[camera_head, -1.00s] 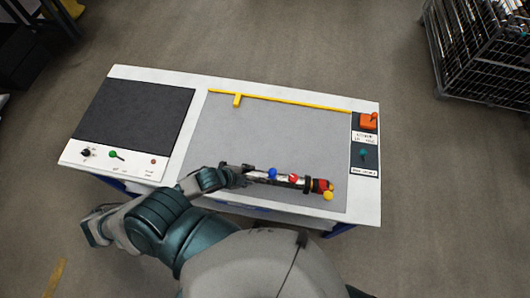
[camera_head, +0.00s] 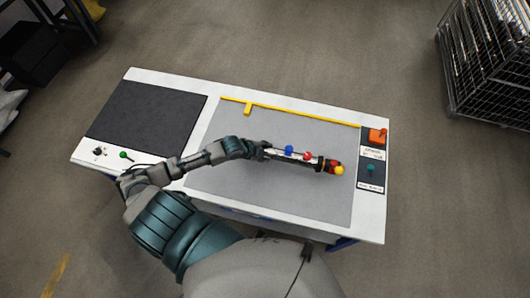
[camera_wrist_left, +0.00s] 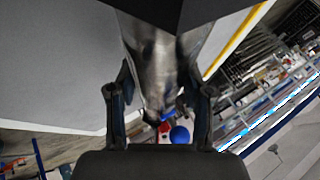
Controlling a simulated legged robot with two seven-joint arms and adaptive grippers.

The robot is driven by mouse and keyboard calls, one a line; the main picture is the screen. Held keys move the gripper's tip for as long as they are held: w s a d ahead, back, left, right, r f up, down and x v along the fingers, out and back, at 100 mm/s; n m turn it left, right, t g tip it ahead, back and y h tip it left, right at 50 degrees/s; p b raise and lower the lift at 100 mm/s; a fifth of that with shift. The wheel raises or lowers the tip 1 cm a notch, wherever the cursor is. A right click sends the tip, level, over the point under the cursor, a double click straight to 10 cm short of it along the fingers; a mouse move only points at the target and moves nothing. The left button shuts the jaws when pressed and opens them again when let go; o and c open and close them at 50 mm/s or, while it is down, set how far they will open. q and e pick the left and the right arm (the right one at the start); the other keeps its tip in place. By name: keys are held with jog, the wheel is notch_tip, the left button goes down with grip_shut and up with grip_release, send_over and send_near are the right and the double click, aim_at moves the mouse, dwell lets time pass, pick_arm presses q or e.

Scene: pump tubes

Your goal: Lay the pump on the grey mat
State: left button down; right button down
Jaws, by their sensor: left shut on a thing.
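The pump (camera_head: 297,155) is a slim tube with a blue knob, a red knob and a black, red and yellow end. In the head view it lies over the grey mat (camera_head: 220,177), with its coloured end to the right. My left gripper (camera_head: 264,151) is shut on the pump's left end. I cannot tell whether the pump touches the mat. In the left wrist view the metal pump body (camera_wrist_left: 155,70) runs between the fingers, with the blue knob beyond. My right gripper is not in view.
A yellow rail with a short stub (camera_head: 290,111) edges the mat's far side. A dark panel (camera_head: 150,117) is on the left of the white table, with knobs in front. An orange switch (camera_head: 377,136) and a green knob (camera_head: 370,168) are at the right. Most of the mat is clear.

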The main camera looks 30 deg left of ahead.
pick_arm(q)
jog(key=shift+w+r, duration=0.2)
jog(key=shift+w, duration=0.35)
jog(key=shift+w+d+f, duration=0.1)
jog(key=shift+w+d, duration=0.1)
jog(key=shift+d, duration=0.1)
jog(key=shift+f, duration=0.4)
notch_tip(320, 180, down, 2)
jog(key=shift+a+f, duration=0.25)
jog(key=shift+f, duration=0.05)
jog(key=shift+a, duration=0.2)
jog(key=shift+c, duration=2.4)
grip_release()
jog(key=shift+s+a+f, duration=0.15)
jog(key=shift+f, duration=0.05)
jog(key=shift+d+r, duration=0.1)
jog(key=shift+d, duration=0.3)
jog(key=shift+s+r, duration=0.15)
jog(key=shift+r, duration=0.05)
jog(key=p+v, duration=0.1)
jog(key=v, duration=1)
jog(key=shift+s+r, duration=0.2)
jog(key=shift+r, duration=0.05)
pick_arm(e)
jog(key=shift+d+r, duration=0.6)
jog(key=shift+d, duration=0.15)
